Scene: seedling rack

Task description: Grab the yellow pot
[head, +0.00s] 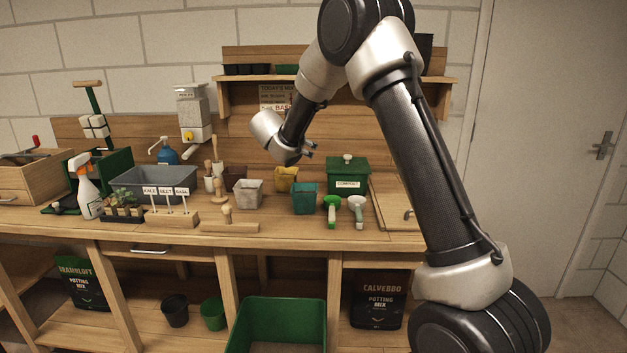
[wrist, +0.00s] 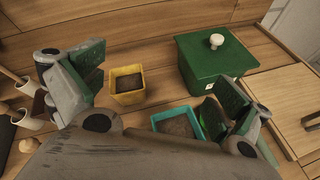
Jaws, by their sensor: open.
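The yellow pot (head: 286,179) stands upright at the back of the bench, left of the green compost bin (head: 347,175). In the wrist view the yellow pot (wrist: 127,85) is square, holds dark soil and lies between my spread fingers, nearer the left one. My gripper (head: 309,151) is open above the bench. In the wrist view my gripper (wrist: 155,92) shows both fingers wide apart with nothing between the pads. A teal pot (wrist: 178,122) with soil sits just in front of the yellow pot to the right, partly hidden by my gripper body and right finger.
The compost bin with a white knob (wrist: 216,40) stands right of the yellow pot. A grey-white pot (head: 248,194) is at its left. Two hand tools (head: 344,211) lie right of the teal pot (head: 305,198). A shelf (head: 330,79) hangs above. A wooden board (wrist: 285,105) lies at right.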

